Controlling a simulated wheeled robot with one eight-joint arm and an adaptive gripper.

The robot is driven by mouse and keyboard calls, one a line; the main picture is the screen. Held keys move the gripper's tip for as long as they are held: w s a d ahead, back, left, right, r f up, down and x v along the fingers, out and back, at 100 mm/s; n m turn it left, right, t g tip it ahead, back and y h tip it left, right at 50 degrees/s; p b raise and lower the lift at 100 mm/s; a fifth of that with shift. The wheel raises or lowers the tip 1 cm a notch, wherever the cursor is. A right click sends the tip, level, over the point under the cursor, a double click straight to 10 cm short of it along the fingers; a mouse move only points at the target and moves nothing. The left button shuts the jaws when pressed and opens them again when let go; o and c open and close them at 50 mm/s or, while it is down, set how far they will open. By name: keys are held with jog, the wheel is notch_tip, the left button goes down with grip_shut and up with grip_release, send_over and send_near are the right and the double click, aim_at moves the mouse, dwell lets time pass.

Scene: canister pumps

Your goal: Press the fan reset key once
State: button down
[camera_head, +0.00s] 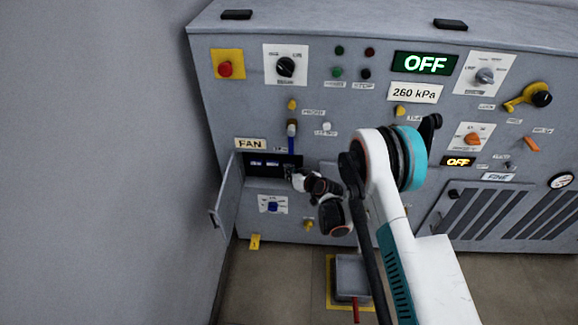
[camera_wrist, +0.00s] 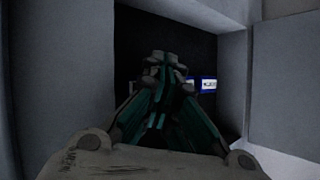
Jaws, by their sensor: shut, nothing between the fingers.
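The fan compartment (camera_head: 233,166) is a dark recess in the grey cabinet under the yellow-white FAN label (camera_head: 250,144). Its grey door (camera_head: 228,191) stands open to the left. Inside the recess is a row of small blue-and-white labels (camera_head: 268,164); one blue-and-white label (camera_wrist: 208,84) shows in the wrist view, right of the fingers. My gripper (camera_head: 290,172) is shut and empty at the right part of the recess. In the wrist view my gripper (camera_wrist: 163,60) points into the dark opening. The fan reset key itself is hidden or too dark to make out.
A blue-handled lever (camera_head: 292,130) sits just above the recess, and a blue knob (camera_head: 272,207) below it. A yellow knob (camera_head: 308,224) is below my wrist. A grey pedal box (camera_head: 352,278) stands on the floor. The left wall is close to the open door.

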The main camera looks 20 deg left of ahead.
jog(key=shift+w+a, duration=0.1)
jog(key=shift+w, duration=0.35)
dwell(0.5)
jog(key=shift+s, duration=0.1)
jog(key=shift+s+d, duration=0.2)
jog(key=shift+s, duration=0.6)
dwell(0.6)
